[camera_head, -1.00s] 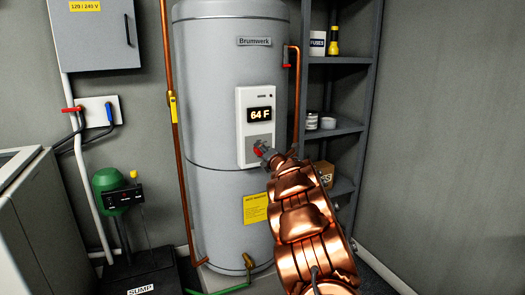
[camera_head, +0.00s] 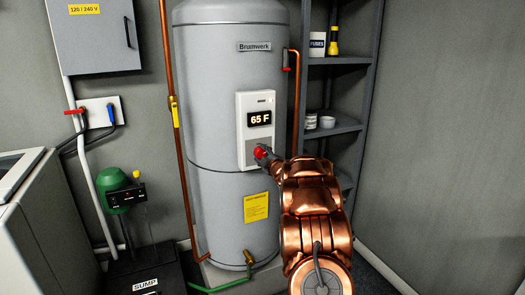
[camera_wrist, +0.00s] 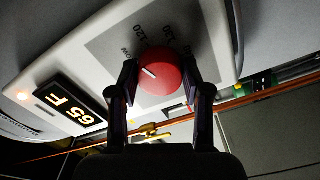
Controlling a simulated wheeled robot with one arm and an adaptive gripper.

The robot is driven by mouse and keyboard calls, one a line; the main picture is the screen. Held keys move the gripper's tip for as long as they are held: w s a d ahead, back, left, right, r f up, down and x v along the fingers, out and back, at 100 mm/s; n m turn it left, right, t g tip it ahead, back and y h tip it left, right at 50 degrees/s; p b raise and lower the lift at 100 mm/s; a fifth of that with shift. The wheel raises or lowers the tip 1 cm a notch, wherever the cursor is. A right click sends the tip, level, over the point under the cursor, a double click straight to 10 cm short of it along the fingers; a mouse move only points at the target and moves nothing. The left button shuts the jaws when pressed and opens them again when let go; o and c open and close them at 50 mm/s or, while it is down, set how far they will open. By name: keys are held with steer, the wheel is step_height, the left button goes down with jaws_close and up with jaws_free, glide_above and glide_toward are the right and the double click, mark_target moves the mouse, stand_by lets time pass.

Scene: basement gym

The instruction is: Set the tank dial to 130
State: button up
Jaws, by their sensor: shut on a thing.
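The tank (camera_head: 225,100) is a tall grey cylinder labelled Brumwerk. Its white control panel (camera_head: 244,107) has a display (camera_head: 259,118) reading 65 F, and the display also shows in the wrist view (camera_wrist: 70,104). Below the display is the red dial (camera_head: 261,152). In the wrist view the dial (camera_wrist: 160,76) carries a white pointer line, with printed numbers around it, partly hidden; 120 is legible. My gripper (camera_head: 268,155) is at the panel. In the wrist view its two dark fingers (camera_wrist: 160,85) are shut on the dial from both sides.
A shelf (camera_head: 335,125) stands right of the tank. A copper pipe (camera_head: 175,130) runs down its left side. A green-topped sump unit (camera_head: 120,192) is at the lower left. The right wall is bare, with free floor in front.

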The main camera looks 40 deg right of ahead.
steer(key=m+p, duration=0.5)
steer(key=m, duration=0.1)
steer(key=shift+r+m, duration=0.15)
steer(key=shift+m, duration=0.15)
steer(key=m+p, duration=0.1)
steer(key=m, duration=0.1)
steer(key=m+p, duration=0.1)
steer(key=m, duration=0.1)
steer(key=m+p, duration=0.1)
steer(key=m, duration=0.1)
steer(key=shift+f+p, duration=0.25)
steer(key=shift+p, duration=0.1)
steer(key=o, duration=1.2)
steer(key=shift+c, duration=0.2)
steer(key=shift+s, duration=0.1)
steer(key=v, duration=1.2)
steer(key=shift+a, duration=0.1)
